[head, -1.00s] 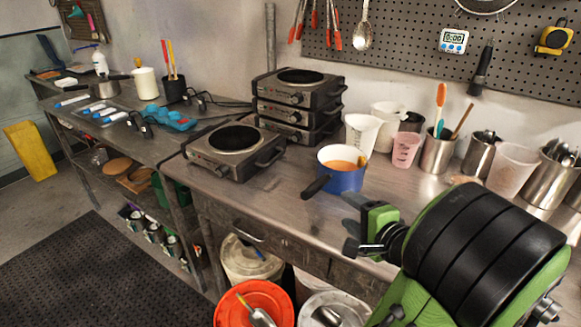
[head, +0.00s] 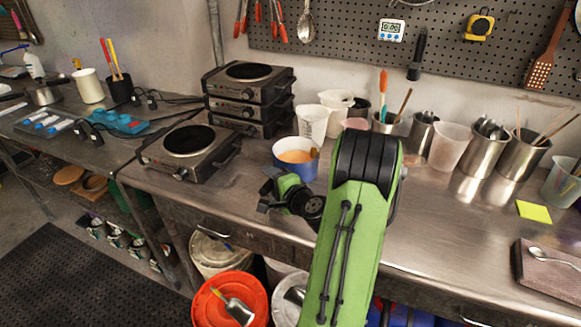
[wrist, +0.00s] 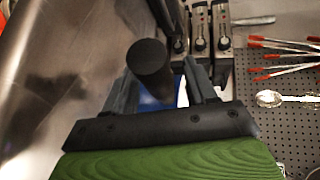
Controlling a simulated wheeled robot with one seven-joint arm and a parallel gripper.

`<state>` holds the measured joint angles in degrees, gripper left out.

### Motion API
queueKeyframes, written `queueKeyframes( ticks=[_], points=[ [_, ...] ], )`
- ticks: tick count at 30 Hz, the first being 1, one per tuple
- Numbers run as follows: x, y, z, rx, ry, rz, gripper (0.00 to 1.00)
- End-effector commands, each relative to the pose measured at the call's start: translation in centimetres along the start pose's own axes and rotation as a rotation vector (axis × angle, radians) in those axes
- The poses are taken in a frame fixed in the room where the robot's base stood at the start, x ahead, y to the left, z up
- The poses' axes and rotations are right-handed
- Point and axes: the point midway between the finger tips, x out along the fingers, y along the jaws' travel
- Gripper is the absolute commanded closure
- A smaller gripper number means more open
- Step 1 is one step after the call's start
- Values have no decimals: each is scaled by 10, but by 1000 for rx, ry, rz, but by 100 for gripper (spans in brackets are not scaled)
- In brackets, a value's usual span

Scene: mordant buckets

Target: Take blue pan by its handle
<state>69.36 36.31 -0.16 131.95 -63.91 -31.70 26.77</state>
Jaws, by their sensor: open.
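The blue pan (head: 311,169), with orange liquid inside, stands upright on the steel bench. A light brown stick or brush rests at its rim. In the wrist view the black handle (wrist: 149,62) points toward the camera, between the two open fingers of my gripper (wrist: 166,80). A strip of the blue pan (wrist: 157,103) shows behind it. I cannot tell whether a finger touches the handle.
A single hot plate (head: 190,150) stands left of the pan, and stacked hot plates (head: 248,98) stand behind. White cups (head: 313,122) and steel containers (head: 485,155) line the back. Below the bench edge are an orange-lidded bucket (head: 208,305) and other buckets.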

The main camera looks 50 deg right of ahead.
Motion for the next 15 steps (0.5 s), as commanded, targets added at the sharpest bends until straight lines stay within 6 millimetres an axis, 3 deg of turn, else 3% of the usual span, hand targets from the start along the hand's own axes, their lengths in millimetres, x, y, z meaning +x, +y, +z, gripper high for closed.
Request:
queueKeyframes(
  ticks=[6,15],
  points=[
    [1,0,-1,1,2,0,46],
    [1,0,-1,1,2,0,92]
  ],
)
